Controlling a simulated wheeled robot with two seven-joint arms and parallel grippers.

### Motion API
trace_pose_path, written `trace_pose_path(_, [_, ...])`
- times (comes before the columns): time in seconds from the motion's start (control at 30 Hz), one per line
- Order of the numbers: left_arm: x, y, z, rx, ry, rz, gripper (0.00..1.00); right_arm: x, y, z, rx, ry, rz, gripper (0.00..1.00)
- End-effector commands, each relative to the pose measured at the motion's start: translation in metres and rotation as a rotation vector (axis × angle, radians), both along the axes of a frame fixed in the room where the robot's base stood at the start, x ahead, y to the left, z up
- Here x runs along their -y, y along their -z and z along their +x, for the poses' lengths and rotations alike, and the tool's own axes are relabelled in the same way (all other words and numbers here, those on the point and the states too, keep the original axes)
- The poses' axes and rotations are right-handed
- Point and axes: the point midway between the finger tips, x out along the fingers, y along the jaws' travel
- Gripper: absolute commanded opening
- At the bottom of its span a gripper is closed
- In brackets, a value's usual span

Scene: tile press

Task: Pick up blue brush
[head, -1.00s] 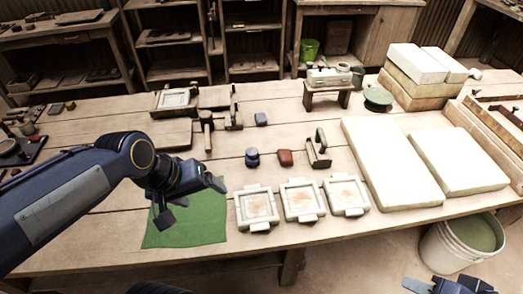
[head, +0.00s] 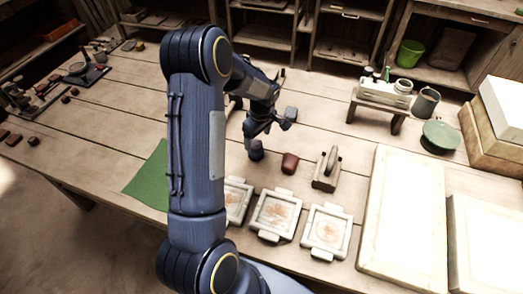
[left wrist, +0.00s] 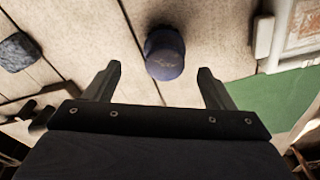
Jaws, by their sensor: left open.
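A round dark blue piece (head: 256,152), which I take for the blue brush, stands on the wooden table beside a red-brown piece. My left gripper (head: 267,128) is above and just behind it, pointing down with jaws open and empty. In the left wrist view the blue piece (left wrist: 165,53) lies between the lines of the two open fingertips (left wrist: 158,82), a little beyond them and not touched. My left arm hides part of the table in the head view. My right gripper is not in view.
The red-brown piece (head: 290,163) and a wooden handled block (head: 327,170) are close on the right. Framed tiles (head: 275,214) stand in front. A grey-blue block (head: 291,113) lies behind. A green cloth (head: 150,180) is at left. Large white slabs (head: 402,220) fill the right.

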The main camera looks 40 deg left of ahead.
Motion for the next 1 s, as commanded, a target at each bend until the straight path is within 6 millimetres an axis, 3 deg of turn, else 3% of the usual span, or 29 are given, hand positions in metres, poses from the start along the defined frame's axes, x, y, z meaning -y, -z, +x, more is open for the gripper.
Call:
trace_pose_path(0.03, [-0.001, 0.011, -0.001, -0.002, 0.0, -0.001, 0.77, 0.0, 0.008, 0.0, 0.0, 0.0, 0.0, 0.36])
trace_pose_path(0.23, [-0.003, 0.026, -0.003, -0.001, 0.002, -0.002, 0.77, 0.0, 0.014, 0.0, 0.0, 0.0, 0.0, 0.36])
trace_pose_path(0.47, [-0.008, 0.061, -0.005, -0.001, 0.002, -0.003, 0.77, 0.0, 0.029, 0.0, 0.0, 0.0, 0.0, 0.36])
trace_pose_path(0.73, [-0.008, 0.063, -0.005, 0.0, 0.003, -0.001, 0.77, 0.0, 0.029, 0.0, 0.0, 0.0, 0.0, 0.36])
trace_pose_path(1.0, [-0.008, 0.063, -0.005, 0.0, 0.003, -0.002, 0.43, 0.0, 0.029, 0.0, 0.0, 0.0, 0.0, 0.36])
